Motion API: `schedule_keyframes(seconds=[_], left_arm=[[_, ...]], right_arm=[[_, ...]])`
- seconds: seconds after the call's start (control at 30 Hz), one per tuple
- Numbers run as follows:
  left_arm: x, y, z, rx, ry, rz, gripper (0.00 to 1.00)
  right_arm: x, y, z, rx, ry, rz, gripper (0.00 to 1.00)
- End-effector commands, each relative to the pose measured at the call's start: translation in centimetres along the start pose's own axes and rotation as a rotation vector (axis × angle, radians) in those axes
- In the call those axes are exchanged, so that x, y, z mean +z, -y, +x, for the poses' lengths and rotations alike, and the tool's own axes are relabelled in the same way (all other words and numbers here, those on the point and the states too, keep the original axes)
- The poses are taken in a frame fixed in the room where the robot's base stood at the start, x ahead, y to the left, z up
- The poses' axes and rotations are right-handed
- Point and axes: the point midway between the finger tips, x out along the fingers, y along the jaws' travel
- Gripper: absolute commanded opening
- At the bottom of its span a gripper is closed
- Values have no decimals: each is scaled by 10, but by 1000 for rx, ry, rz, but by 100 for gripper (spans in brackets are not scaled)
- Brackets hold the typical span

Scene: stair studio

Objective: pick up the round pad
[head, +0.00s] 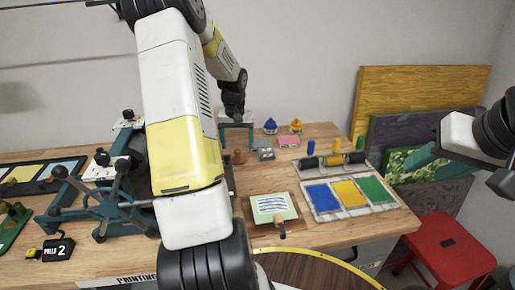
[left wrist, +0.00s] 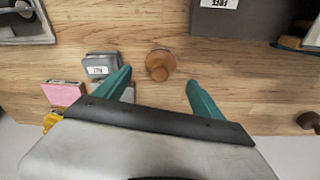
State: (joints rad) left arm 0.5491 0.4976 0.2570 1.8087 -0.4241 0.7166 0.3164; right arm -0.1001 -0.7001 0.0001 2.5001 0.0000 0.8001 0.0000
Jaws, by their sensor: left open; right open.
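The round pad (left wrist: 160,65) is a brown wooden disc with a knob, lying on the wooden table. In the head view the pad (head: 239,157) shows small beyond my left arm. My left gripper (head: 237,143) is open and empty, pointing down over the table at the pad. In the left wrist view its two teal fingers (left wrist: 159,77) are spread wide, with the pad in line with the gap between their tips and apart from both. My right gripper (head: 436,163) is open and empty at the right, away from the table's tools.
A grey labelled block (left wrist: 100,66) sits close to the left finger, with a pink block (left wrist: 63,93) beyond it. A dark labelled box (left wrist: 245,22) lies at the upper right. Bare wood surrounds the pad. A red stool (head: 447,245) stands right of the table.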

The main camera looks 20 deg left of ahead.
Motion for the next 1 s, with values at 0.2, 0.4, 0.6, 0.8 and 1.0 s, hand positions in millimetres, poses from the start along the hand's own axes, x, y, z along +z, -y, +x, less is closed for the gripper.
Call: schedule_keyframes(seconds=[0.2, 0.4, 0.6, 0.8, 1.0], left_arm=[[2, 0, 32, 1, 5, 1, 79], [1, 0, 52, 0, 1, 1, 79], [1, 0, 54, 0, 0, 1, 79], [1, 0, 53, 0, 0, 1, 47], [1, 0, 53, 0, 0, 1, 10]], right_arm=[[0, 0, 0, 0, 0, 0, 44], [0, 0, 0, 0, 0, 0, 44], [0, 0, 0, 0, 0, 0, 44], [0, 0, 0, 0, 0, 0, 44], [0, 0, 0, 0, 0, 0, 44]])
